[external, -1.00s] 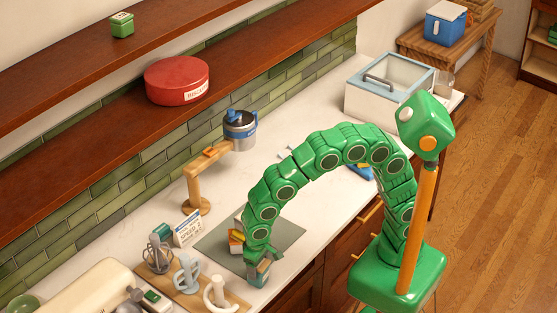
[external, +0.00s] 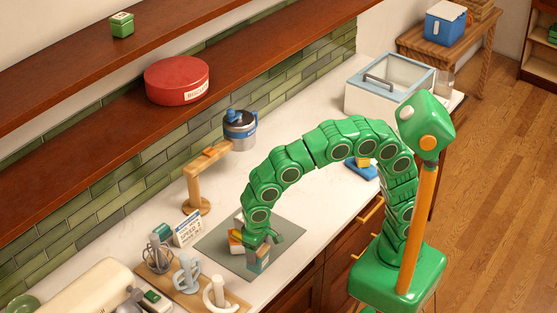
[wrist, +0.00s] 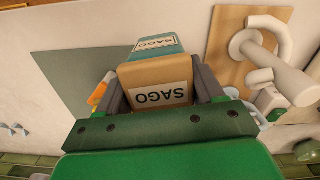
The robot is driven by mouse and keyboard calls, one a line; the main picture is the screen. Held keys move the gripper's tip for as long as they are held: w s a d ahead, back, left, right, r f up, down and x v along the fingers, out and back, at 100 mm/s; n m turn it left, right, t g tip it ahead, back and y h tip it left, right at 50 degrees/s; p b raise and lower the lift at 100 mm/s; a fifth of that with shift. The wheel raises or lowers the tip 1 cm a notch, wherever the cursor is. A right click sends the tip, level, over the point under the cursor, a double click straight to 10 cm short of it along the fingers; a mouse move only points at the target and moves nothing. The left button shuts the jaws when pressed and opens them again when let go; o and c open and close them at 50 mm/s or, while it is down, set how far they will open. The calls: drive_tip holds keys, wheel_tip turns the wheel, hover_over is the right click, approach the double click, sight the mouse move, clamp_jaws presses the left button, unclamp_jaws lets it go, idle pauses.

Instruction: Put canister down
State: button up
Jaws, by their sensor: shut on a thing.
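The canister (external: 258,262) is a small box with a teal side, a tan face and SAGO labels. In the wrist view the canister (wrist: 155,76) sits between the two dark fingers of my gripper (wrist: 158,86), which is shut on it.
A small box with orange and white (external: 236,242) is close beside my gripper on the mat. A wooden board (external: 232,304) with mixer attachments lies left of the mat. The counter right of the mat is mostly clear.

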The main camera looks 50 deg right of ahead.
wheel_tip(320, 180, up, 13)
drive_tip(key=w+d+m, duration=0.1)
drive_tip(key=w+d, duration=0.3)
drive_tip(key=d, duration=0.6)
drive_tip(key=w+d+g, duration=0.1)
drive_tip(key=w+d, duration=0.4)
drive_tip(key=d, duration=0.5)
drive_tip(key=w+d+m, duration=0.1)
drive_tip(key=w+d, duration=0.3)
drive_tip(key=d, duration=0.6)
drive_tip(key=shift+s+f, duration=0.1)
drive_tip(key=shift+f, duration=9.6)
drive_tip(key=shift+f, duration=0.35)
drive_tip(key=o, duration=1.2)
